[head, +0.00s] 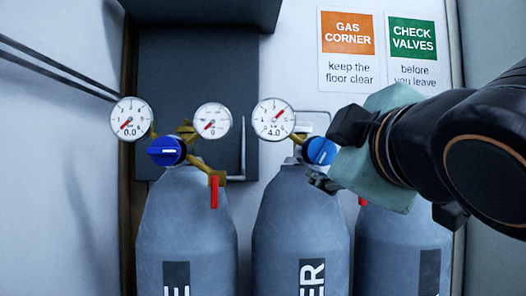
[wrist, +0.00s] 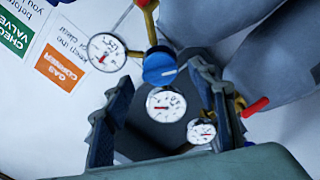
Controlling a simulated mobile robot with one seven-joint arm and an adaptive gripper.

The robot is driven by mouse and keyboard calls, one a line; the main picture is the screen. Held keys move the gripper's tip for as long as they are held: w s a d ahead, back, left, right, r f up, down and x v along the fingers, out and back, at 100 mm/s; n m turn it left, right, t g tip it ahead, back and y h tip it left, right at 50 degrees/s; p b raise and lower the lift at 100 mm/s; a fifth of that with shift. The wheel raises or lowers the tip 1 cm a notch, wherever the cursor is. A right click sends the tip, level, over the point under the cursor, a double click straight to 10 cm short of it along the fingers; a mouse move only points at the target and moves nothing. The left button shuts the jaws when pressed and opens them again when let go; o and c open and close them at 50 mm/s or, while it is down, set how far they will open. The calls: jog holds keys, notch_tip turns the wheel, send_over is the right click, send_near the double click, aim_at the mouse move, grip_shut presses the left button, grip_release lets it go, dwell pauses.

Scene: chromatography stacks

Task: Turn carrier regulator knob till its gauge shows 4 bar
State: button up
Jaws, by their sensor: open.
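The middle cylinder (head: 295,215), whose label shows only "ER", carries a regulator with a light blue knob (head: 320,150). The knob also shows in the wrist view (wrist: 160,68). Its left gauge (head: 273,118) reads 4.0, with the red needle pointing up and right. That gauge appears below the knob in the wrist view (wrist: 166,103). Another gauge (wrist: 106,52) on this regulator is hidden by my gripper in the head view. My gripper (head: 334,152) is open at the knob. In the wrist view the knob appears between the fingertips; I cannot tell whether they touch it.
The left cylinder (head: 186,230) has a dark blue knob (head: 166,151), a gauge (head: 130,119) reading 0.0, a second gauge (head: 211,120) and a red lever (head: 214,192). A right cylinder (head: 400,250) stands beneath my arm. Signs (head: 347,50) hang on the wall above.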

jog(key=s, duration=0.5)
jog(key=shift+s, duration=0.15)
jog(key=w+f+m+g, duration=0.2)
jog(key=f+m+g, duration=0.1)
jog(key=f, duration=0.8)
jog(key=w+f+m+g, duration=0.2)
jog(key=f+m+g, duration=0.1)
jog(key=f, duration=0.8)
jog(key=s+f+m+g+p, duration=0.1)
jog(key=s+f+m+g, duration=0.25)
jog(key=f, duration=0.55)
jog(key=s+f+m+g+p, duration=0.1)
jog(key=s+f+m+g, duration=0.25)
jog(key=f, duration=0.65)
notch_tip(320, 180, up, 29)
jog(key=n+p, duration=0.1)
jog(key=p, duration=2.7)
jog(key=shift+f+t, duration=0.2)
jog(key=shift+t, duration=0.1)
